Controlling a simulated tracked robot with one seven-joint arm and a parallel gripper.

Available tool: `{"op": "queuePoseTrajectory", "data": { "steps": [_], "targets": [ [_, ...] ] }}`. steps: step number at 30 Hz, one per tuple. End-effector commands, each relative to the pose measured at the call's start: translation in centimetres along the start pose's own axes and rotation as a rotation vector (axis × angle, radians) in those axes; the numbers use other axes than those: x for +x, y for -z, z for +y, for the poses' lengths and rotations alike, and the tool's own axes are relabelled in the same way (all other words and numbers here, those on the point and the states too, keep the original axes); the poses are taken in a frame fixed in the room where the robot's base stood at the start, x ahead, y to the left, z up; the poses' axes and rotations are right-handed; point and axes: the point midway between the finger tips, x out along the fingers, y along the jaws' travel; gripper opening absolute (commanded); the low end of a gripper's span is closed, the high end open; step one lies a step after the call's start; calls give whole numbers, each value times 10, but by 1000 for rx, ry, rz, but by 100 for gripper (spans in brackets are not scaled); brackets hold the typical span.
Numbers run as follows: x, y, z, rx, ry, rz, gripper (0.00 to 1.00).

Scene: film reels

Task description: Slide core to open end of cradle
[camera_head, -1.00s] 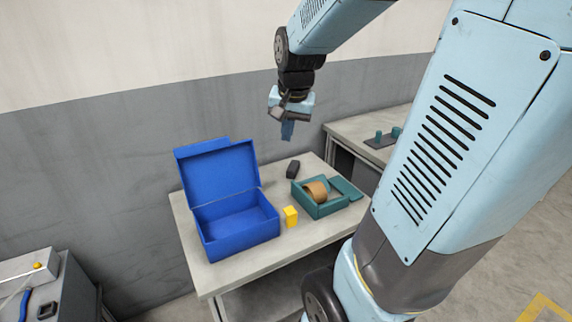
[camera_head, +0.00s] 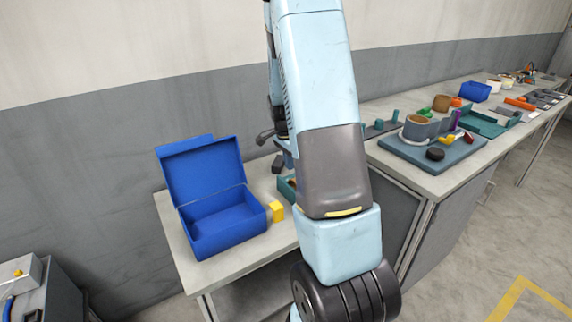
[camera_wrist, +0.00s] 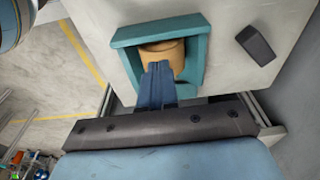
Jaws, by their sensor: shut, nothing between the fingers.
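The tan core (camera_wrist: 170,52) lies inside the teal cradle (camera_wrist: 195,68) in the wrist view. My gripper (camera_wrist: 158,68) is shut and empty, its blue fingers together. In this view the fingertips overlap the near side of the core; whether they touch it I cannot tell. The fingers hide part of the core and of the cradle's near side. In the head view only a small teal piece of the cradle (camera_head: 286,188) shows beside my arm, which hides the rest and the fingertips.
A dark block (camera_wrist: 256,44) lies right of the cradle in the wrist view. An open blue box (camera_head: 226,224) and a yellow block (camera_head: 276,212) stand on the same table. A longer bench (camera_head: 440,182) with several parts is at the right.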

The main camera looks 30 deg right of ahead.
Motion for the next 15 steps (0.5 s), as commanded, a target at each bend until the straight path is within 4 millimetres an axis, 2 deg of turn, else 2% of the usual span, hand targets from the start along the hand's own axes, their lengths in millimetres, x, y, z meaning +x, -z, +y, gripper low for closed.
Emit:
{"op": "queuePoseTrajectory", "data": {
  "steps": [5, 15],
  "targets": [
    [16, 1, 0, 15, -8, 1, 0],
    [62, -5, 0, 13, -8, 1, 0]
  ]
}}
